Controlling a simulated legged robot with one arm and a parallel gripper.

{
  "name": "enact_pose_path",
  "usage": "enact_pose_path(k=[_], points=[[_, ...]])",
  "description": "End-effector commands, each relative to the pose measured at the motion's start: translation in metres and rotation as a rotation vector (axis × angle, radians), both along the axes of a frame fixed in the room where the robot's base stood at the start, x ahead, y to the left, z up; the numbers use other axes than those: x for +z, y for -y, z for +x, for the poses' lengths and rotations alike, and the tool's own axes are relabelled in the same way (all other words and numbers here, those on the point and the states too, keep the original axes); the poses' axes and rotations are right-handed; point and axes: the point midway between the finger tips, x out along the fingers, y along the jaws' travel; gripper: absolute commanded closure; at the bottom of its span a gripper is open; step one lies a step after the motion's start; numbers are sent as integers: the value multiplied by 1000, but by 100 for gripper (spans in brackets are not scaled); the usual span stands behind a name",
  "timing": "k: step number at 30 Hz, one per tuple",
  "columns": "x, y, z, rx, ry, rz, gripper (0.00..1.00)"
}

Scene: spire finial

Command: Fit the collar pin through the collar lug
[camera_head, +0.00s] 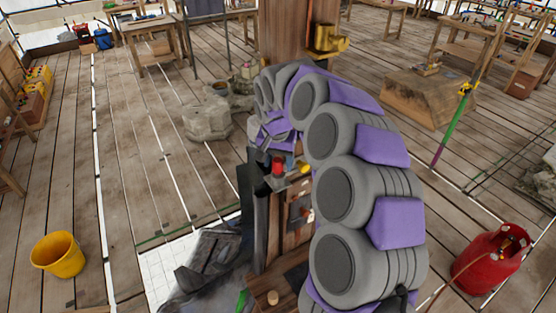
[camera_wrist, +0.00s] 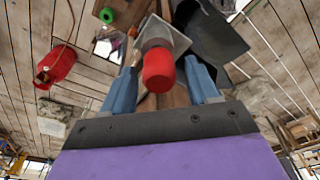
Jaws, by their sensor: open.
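A red-ended piece with a grey collar, likely the collar pin (camera_wrist: 158,72), stands between the two blue fingers of my gripper (camera_wrist: 159,66) in the wrist view. The fingers are open on either side of it, and I see no clear grip. In the head view a red-topped piece (camera_head: 277,165) stands on a small grey shelf (camera_head: 289,183) on the timber post, beside a yellow piece (camera_head: 306,168). My gripper is mostly hidden there behind my arm. A brass fitting (camera_head: 326,41) is on the post higher up; I cannot tell whether it holds the collar lug.
A yellow bucket (camera_head: 58,255) stands at the lower left and a red gas cylinder (camera_head: 490,258) at the lower right. A stone block (camera_head: 207,120) and a wooden plinth (camera_head: 428,95) stand farther back. Open plank floor lies left of the post.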

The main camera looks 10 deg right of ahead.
Motion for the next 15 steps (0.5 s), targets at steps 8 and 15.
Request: enact_pose_path(k=[8, 15], points=[[8, 0, -1, -1, 2, -1, 40], [50, -3, -6, -2, 5, -1, 40]])
